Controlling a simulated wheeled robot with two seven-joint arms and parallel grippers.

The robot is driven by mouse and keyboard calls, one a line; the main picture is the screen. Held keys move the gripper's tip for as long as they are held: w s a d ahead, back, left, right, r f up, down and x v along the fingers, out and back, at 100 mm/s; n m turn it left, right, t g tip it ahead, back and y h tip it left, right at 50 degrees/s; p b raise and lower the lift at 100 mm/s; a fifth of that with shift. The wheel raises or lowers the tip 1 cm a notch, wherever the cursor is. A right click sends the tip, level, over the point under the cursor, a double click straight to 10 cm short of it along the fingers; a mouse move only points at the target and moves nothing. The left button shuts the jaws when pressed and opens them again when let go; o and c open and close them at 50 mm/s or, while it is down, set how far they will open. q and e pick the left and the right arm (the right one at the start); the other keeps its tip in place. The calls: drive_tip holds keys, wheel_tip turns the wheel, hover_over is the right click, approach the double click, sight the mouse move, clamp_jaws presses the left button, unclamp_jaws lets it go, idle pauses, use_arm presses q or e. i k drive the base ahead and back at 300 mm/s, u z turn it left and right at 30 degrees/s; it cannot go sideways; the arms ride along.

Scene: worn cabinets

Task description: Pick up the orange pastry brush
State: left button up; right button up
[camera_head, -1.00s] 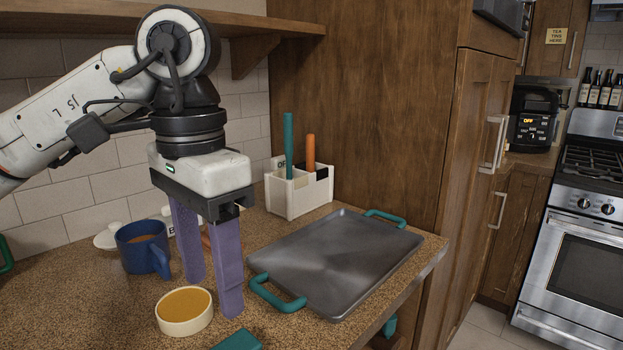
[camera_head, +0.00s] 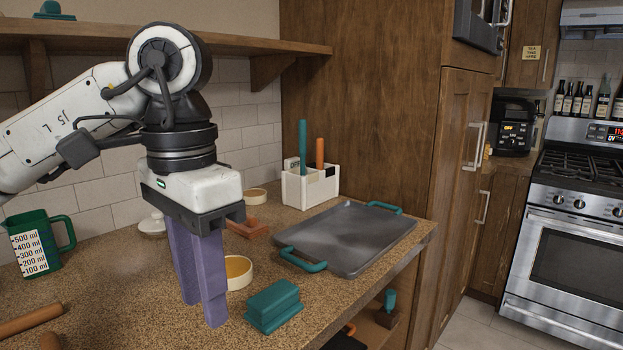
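An orange handle (camera_head: 320,152) stands upright in a white utensil holder (camera_head: 296,188) near the wooden cabinet side. Its lower end is hidden inside the holder, so I cannot see whether it is a brush. A teal handle (camera_head: 303,146) stands beside it. My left gripper (camera_head: 203,312) points down over the counter, left of and nearer than the holder. Its two purple fingers look apart with nothing between them, though they partly overlap from this angle. It is well away from the orange handle. My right gripper is not in view.
A grey tray (camera_head: 350,240) with teal handles lies before the holder. A green measuring jug (camera_head: 38,245) stands left. A wooden shelf (camera_head: 130,32) runs above.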

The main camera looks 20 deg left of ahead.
sight(319, 141)
drive_tip(key=z, duration=0.7)
drive_tip(key=i, duration=2.35)
drive_tip(key=u, duration=1)
